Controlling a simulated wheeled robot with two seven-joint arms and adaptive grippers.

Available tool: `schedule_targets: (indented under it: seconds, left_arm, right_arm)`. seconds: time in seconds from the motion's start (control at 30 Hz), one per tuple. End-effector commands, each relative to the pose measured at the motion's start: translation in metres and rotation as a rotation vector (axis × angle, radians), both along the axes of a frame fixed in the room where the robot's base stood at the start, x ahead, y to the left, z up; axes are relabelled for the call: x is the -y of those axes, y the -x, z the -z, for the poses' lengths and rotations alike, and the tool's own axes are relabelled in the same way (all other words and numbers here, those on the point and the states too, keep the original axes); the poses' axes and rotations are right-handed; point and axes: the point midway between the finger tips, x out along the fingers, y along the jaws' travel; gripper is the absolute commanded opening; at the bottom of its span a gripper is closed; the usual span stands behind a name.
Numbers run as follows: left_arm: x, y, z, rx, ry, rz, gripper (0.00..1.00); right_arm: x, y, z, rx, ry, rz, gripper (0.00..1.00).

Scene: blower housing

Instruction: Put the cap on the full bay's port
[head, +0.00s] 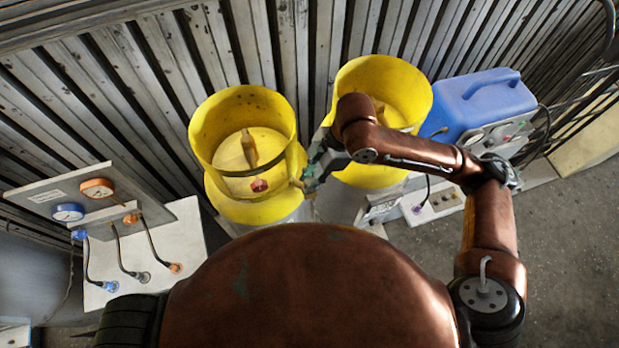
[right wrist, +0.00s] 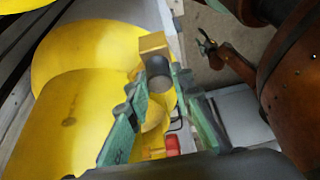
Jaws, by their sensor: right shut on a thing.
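My right gripper (head: 311,172) is between the two yellow-collared cylinders, close to the left one's collar. In the right wrist view its green fingers (right wrist: 160,88) are closed around a short dark grey cylindrical piece (right wrist: 159,73), which may be the cap. A gold block (right wrist: 154,45) sits against or just beyond that piece; I cannot tell whether they are joined. The left cylinder (head: 225,125) has a brass valve (head: 248,148) inside its collar. The right cylinder (head: 405,85) is partly hidden by my right arm. I cannot identify the full bay's port. My left gripper is out of view.
A gauge panel (head: 48,194) with a blue gauge (head: 68,212) and an orange gauge (head: 97,188) stands at left, with several hoses hanging. A blue canister (head: 488,105) and a grey unit (head: 440,203) are at right. A slatted wall (head: 110,75) closes the back. Floor at far right is clear.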

Motion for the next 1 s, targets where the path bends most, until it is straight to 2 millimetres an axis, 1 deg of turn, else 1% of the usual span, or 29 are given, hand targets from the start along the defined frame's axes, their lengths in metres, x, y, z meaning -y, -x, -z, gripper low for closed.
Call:
schedule_targets:
  seconds: [0.23, 0.27, 0.53, 0.83, 0.93, 1.0]
  left_arm:
    - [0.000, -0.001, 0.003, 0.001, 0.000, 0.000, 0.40]
    - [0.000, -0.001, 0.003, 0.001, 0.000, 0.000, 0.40]
    - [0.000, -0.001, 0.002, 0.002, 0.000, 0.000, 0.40]
    - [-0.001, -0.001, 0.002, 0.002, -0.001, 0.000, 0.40]
    - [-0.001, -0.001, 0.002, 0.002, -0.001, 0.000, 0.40]
    - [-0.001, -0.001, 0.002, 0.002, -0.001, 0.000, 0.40]
  right_arm:
    - [0.000, 0.000, 0.006, 0.000, 0.000, 0.000, 0.04]
    - [0.000, 0.000, 0.006, 0.000, 0.000, 0.000, 0.23]
    - [0.000, 0.000, 0.005, 0.000, 0.001, 0.000, 0.41]
    - [0.001, 0.000, 0.004, 0.001, 0.001, 0.000, 0.41]
    - [0.004, -0.002, -0.004, 0.003, 0.000, 0.001, 0.41]
    - [0.008, -0.004, -0.014, 0.004, 0.002, 0.002, 0.41]
